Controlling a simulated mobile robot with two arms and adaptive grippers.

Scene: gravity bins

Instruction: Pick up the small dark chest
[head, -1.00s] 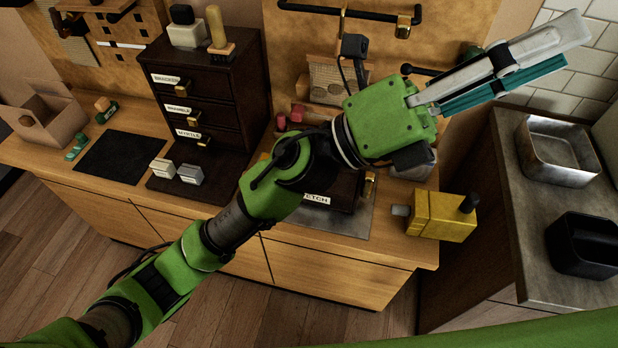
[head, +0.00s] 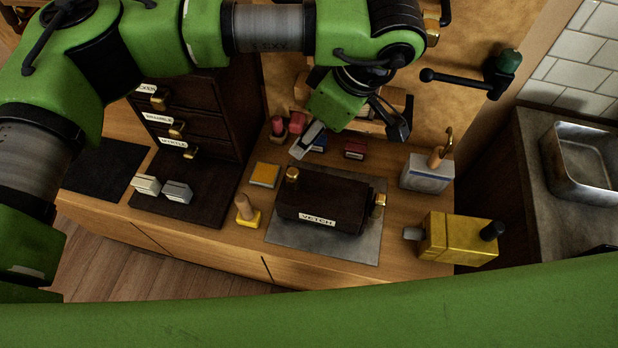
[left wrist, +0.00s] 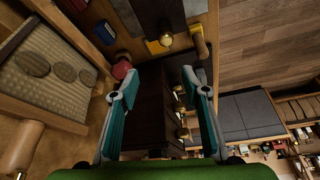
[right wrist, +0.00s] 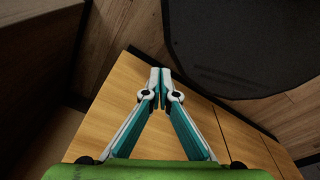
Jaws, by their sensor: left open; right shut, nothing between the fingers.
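The small dark chest (head: 345,196), labelled VETCH, sits on a grey mat (head: 355,246) on the wooden counter. It has a brass knob on top at its left end and a brass fitting at its right end. Its dark body (left wrist: 166,14) seems to show at the top of the left wrist view. My left gripper (head: 304,145) is above the counter, behind and above the chest and apart from it. In the left wrist view its fingers (left wrist: 160,80) are spread, with nothing held. My right gripper (right wrist: 160,75) is shut and empty; the head view does not show it.
A dark drawer cabinet (head: 215,110) stands left of the chest. A yellow pad (head: 264,175), a yellow-based stamp (head: 246,212) and red stamps (head: 297,122) are close by. A yellow box (head: 458,238) and a pale box (head: 428,173) are to the right. A metal sink (head: 585,165) is farther right.

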